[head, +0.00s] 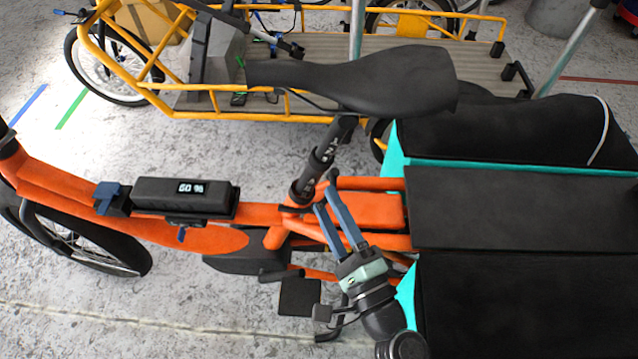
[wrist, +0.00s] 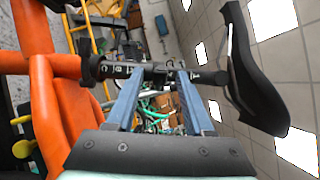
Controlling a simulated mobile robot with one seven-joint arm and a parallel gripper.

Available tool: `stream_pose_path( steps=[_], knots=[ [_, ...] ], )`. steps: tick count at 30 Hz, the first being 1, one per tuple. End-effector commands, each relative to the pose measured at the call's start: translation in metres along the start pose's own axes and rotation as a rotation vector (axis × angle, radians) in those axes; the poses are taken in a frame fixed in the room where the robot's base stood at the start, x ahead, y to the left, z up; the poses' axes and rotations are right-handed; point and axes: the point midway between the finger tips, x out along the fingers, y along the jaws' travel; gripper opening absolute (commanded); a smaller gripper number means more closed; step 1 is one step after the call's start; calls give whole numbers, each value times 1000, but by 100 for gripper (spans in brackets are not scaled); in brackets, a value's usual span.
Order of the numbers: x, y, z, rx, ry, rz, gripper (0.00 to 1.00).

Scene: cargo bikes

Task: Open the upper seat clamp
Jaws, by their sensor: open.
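The black saddle (head: 365,80) sits on a dark seat post (head: 333,140) that rises from the orange bike frame (head: 190,225). A dark collar, seemingly the upper seat clamp (head: 321,160), sits partway up the post; another is at its base. Whether its lever is open or shut is too small to tell. My gripper (head: 328,194) is open, its blue fingers pointing up toward the lower post. In the wrist view the fingertips (wrist: 159,78) are spread, with the post (wrist: 120,71) crossing behind or at them and the saddle (wrist: 250,75) at right. I see nothing held.
A black battery box (head: 185,197) reading 60 % lies on the frame to the left. Black cargo covers (head: 520,210) with turquoise sides fill the right. A yellow cargo bike (head: 240,113) stands behind. Open floor (head: 90,310) lies at front left.

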Motion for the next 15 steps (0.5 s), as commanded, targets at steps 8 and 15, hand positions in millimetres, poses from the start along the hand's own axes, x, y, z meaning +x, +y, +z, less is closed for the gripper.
stream_pose_path(
  steps=[8, 15],
  knots=[
    [-57, -1, 0, 0, 3, 0, 52],
    [-76, 0, 0, -1, 0, 0, 52]
  ],
)
